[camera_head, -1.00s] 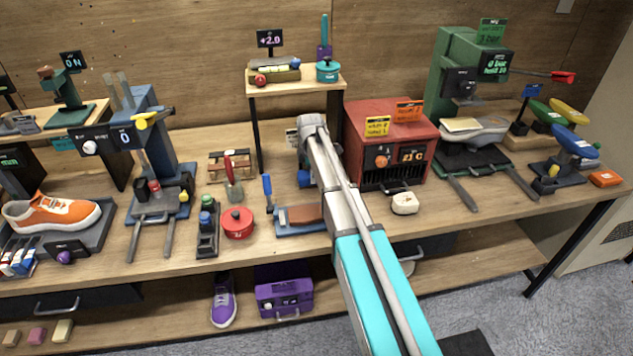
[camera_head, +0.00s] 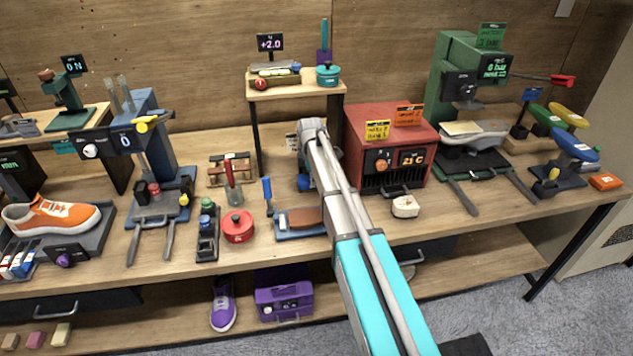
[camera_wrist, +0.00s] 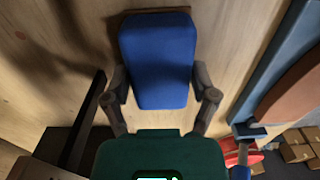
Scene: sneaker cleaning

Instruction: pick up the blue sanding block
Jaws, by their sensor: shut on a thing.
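The blue sanding block (camera_wrist: 158,60) fills the upper middle of the wrist view, over the wooden bench top. My gripper (camera_wrist: 160,88) has one dark finger against each side of it and is shut on it. A shadow lies to the left of the block; whether it still touches the bench I cannot tell. In the head view my arm hides most of the gripper, and only a little blue shows beside the arm's end.
A blue tray with a brown block (camera_head: 305,217) lies just in front of my gripper. A red heater box (camera_head: 390,140) stands close to the right, and a raised shelf (camera_head: 295,90) stands behind. A red round tin (camera_head: 238,226) is at the left.

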